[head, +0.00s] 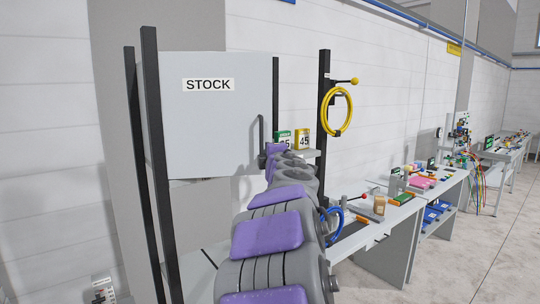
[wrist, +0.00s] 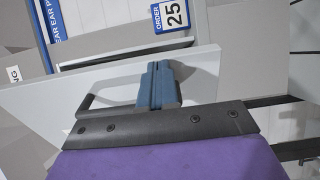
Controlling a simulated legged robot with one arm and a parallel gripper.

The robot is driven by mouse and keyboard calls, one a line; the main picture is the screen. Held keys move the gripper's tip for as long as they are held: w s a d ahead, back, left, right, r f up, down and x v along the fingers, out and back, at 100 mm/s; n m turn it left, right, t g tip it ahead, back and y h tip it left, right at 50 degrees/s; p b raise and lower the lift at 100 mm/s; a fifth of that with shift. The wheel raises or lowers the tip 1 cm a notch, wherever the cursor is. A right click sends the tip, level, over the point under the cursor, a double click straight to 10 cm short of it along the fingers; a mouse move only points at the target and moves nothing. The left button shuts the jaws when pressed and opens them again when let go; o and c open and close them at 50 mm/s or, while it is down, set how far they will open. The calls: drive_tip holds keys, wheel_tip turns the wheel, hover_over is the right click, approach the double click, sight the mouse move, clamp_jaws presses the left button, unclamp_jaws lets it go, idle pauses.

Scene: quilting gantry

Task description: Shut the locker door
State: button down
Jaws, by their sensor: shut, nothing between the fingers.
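The locker door (head: 215,125) is a light grey panel with a STOCK label and a dark vertical handle (head: 261,130) near its right edge. In the wrist view the door panel (wrist: 200,72) crosses the picture at a slant, with a gap behind its upper edge, so it looks ajar. The dark handle (wrist: 88,102) shows left of my fingers. My gripper (wrist: 160,78) is shut and empty, its blue fingers together in front of the panel. Whether they touch it I cannot tell.
Dark posts (head: 152,150) stand at the locker's left. An order card (wrist: 170,15) shows behind the panel in the wrist view. Number cards (head: 302,139), a yellow hose coil (head: 337,111) and a cluttered bench (head: 395,215) are to the right. The floor at lower right is clear.

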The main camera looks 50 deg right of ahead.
drive_tip(key=w+d+n+t+y+p, duration=0.3)
drive_tip(key=w+d+n+y+p, duration=0.2)
drive_tip(key=w+p, duration=0.6)
drive_tip(key=d+y+p, duration=0.2)
drive_tip(key=d+p, duration=0.1)
drive_tip(key=p, duration=0.1)
drive_tip(key=shift+w+r+n+t+y, duration=0.25)
drive_tip(key=shift+n+t+y, duration=0.05)
drive_tip(key=shift+t+y, duration=0.1)
drive_tip(key=shift+a, duration=0.1)
drive_tip(key=shift+r, duration=0.15)
drive_tip(key=shift+a, duration=0.1)
